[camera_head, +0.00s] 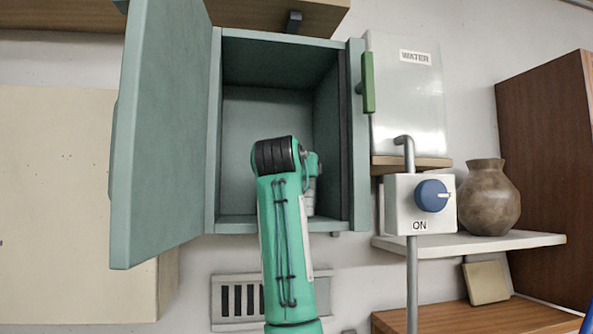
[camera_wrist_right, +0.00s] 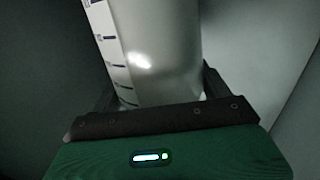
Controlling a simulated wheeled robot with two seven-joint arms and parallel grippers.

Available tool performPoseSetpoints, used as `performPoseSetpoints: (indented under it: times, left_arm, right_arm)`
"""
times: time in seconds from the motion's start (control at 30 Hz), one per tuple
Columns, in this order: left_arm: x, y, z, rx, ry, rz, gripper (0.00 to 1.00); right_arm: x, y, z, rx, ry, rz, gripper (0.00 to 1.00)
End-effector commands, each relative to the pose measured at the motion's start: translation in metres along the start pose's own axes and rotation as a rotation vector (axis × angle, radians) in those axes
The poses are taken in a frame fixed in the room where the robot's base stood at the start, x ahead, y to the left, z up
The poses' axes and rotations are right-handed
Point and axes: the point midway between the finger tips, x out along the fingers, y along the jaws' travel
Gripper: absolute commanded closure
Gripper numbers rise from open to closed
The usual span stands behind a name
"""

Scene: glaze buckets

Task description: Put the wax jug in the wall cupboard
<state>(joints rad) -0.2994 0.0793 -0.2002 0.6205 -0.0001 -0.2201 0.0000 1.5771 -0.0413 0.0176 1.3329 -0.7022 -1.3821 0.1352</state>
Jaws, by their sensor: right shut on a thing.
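The wall cupboard (camera_head: 217,130) is teal, with its door (camera_head: 160,130) swung open to the left. My right arm reaches up into its opening. In the head view the arm's dark joint covers most of what is at the hand, and I cannot make out the jug clearly there. In the right wrist view the wax jug (camera_wrist_right: 155,50) is a whitish, translucent vessel with dark scale marks. My right gripper (camera_wrist_right: 160,95) is shut on it, with dark fingers at both sides. The jug's top and base are out of that view. My left gripper is not in view.
A brown vase (camera_head: 488,200) stands on a white shelf (camera_head: 530,240). A slotted vent (camera_head: 238,300) is below.

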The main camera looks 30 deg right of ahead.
Motion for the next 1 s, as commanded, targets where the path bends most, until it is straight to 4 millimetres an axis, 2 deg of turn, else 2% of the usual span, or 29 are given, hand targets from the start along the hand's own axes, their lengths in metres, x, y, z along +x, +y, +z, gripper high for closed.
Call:
performPoseSetpoints:
  times: [0.03, 0.1, 0.13, 0.33, 0.47, 0.57, 0.8, 1.0]
  left_arm:
    - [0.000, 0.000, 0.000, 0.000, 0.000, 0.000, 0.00]
    - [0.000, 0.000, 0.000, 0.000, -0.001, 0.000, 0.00]
    - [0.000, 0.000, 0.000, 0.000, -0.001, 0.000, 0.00]
    - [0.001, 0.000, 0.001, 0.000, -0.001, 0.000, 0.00]
    - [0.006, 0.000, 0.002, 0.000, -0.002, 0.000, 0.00]
    - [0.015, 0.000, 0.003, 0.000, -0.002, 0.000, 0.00]
    - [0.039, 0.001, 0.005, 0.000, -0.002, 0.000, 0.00]
    - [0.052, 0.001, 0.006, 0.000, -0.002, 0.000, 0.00]
  right_arm:
    - [-0.001, 0.000, -0.001, 0.001, 0.003, 0.000, 0.16]
    - [-0.001, 0.000, -0.001, 0.001, 0.003, 0.000, 0.02]
    - [-0.001, 0.000, -0.001, 0.001, 0.002, 0.000, 0.00]
    - [0.000, 0.000, 0.001, -0.001, -0.002, 0.000, 0.00]
    - [-0.009, -0.001, 0.002, 0.000, 0.001, -0.001, 0.00]
    - [-0.024, -0.001, 0.004, 0.000, 0.002, -0.001, 0.00]
    - [-0.081, -0.001, 0.004, 0.002, 0.005, -0.003, 0.00]
    - [-0.119, 0.000, 0.002, 0.002, 0.004, -0.002, 0.00]
